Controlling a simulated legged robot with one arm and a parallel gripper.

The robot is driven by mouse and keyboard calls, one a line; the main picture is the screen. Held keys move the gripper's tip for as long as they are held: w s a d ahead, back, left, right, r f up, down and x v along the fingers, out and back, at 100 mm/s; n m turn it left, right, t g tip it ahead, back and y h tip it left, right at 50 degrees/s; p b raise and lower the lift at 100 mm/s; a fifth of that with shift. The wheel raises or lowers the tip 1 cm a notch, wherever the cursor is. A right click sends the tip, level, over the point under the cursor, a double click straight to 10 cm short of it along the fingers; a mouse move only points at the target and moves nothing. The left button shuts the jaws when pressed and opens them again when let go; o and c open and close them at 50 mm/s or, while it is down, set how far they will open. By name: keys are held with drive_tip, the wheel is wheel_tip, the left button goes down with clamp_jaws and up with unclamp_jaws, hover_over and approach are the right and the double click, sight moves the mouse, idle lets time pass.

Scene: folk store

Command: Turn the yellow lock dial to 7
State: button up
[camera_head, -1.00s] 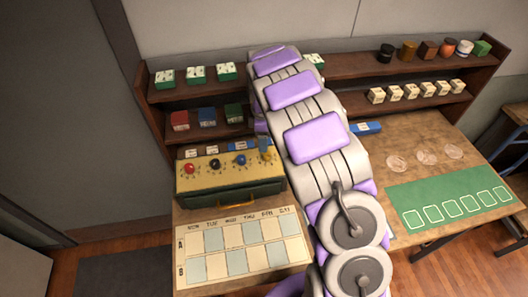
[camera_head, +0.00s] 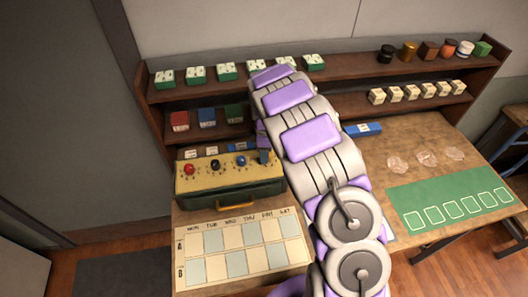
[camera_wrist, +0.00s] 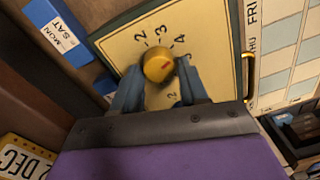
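My gripper (camera_wrist: 160,78) is open, with one blue finger on each side of the dial's lower part; contact cannot be told. In the head view my gripper (camera_head: 263,156) is at the right end of the panel, hiding the yellow dial. The red (camera_head: 190,169), black (camera_head: 215,165) and blue (camera_head: 241,160) dials stand left of it.
The green box (camera_head: 230,193) under the panel has an orange handle (camera_head: 237,205). A weekday chart (camera_head: 240,250) lies in front. Shelves (camera_head: 150,121) with small boxes rise behind. A green mat (camera_head: 450,205) and clear discs (camera_head: 427,157) lie to the right.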

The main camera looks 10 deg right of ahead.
drive_tip(key=shift+d, duration=0.5)
drive_tip(key=c, duration=0.7)
drive_tip(key=shift+a+r, duration=0.1)
drive_tip(key=shift+w+a, duration=0.1)
drive_tip(key=o, duration=0.6)
drive_tip(key=shift+o, duration=1.4)
drive_tip(key=shift+a, duration=0.2)
drive_tip(key=shift+o, duration=0.8)
drive_tip(key=shift+d, duration=0.1)
